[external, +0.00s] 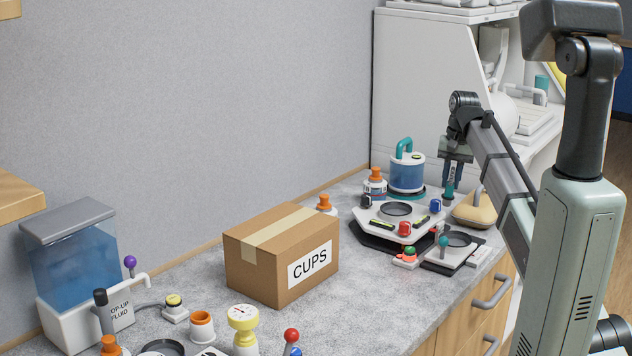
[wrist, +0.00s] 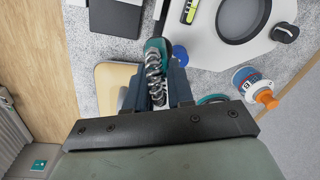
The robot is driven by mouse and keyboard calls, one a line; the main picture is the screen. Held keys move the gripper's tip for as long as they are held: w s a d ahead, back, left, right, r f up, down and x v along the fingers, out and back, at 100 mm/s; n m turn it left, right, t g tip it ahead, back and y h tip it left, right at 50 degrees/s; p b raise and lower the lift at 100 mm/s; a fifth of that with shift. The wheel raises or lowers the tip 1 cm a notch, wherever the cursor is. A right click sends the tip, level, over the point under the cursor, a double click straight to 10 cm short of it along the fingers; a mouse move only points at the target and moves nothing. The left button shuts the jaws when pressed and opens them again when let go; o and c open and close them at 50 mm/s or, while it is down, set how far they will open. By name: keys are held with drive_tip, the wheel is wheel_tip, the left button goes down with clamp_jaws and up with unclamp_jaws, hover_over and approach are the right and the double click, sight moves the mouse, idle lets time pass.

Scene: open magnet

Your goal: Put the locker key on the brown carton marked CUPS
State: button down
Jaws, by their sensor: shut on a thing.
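My gripper (external: 453,172) is over the far right part of the counter, pointing down. It is shut on a small teal and grey item, which I take to be the locker key (external: 448,190). In the wrist view the locker key (wrist: 155,72) shows a teal end and a coiled metallic part between the fingers. The brown carton marked CUPS (external: 262,260) stands closed on the middle of the counter, to the left of my gripper, with tape across its bare top. The carton is not seen in the wrist view.
A white device with a dark ring (external: 395,222) stands between the carton and my gripper. A blue canister with a teal handle (external: 406,175) is behind it. A tan pad (external: 474,210) lies near the held item. A blue tank (external: 75,275) and several small parts are at the left front.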

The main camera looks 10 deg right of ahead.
drive_tip(key=s+d+f, duration=0.3)
drive_tip(key=s+d, duration=0.2)
drive_tip(key=d, duration=0.6)
drive_tip(key=s+a+n, duration=0.2)
drive_tip(key=s+a, duration=0.2)
drive_tip(key=a, duration=0.9)
drive_tip(key=s+a+n, duration=0.2)
drive_tip(key=s+a, duration=0.2)
drive_tip(key=a, duration=0.9)
drive_tip(key=s+a+n, duration=0.2)
drive_tip(key=s+a, duration=0.1)
drive_tip(key=a, duration=0.9)
drive_tip(key=s+a+r+n+h, duration=0.15)
drive_tip(key=s+a+n, duration=0.55)
drive_tip(key=s+a, duration=1.4)
drive_tip(key=shift+w+a+f, duration=0.15)
drive_tip(key=shift+a+f, duration=0.05)
drive_tip(key=shift+f, duration=0.95)
drive_tip(key=shift+w+a+f, duration=0.2)
drive_tip(key=shift+a+f, duration=0.05)
drive_tip(key=shift+f, duration=0.95)
drive_tip(key=shift+w+a+f, duration=0.15)
drive_tip(key=shift+a+f, duration=0.05)
drive_tip(key=shift+f, duration=0.95)
drive_tip(key=shift+f, duration=0.2)
drive_tip(key=c, duration=1)
unclamp_jaws()
drive_tip(key=shift+r, duration=0.2)
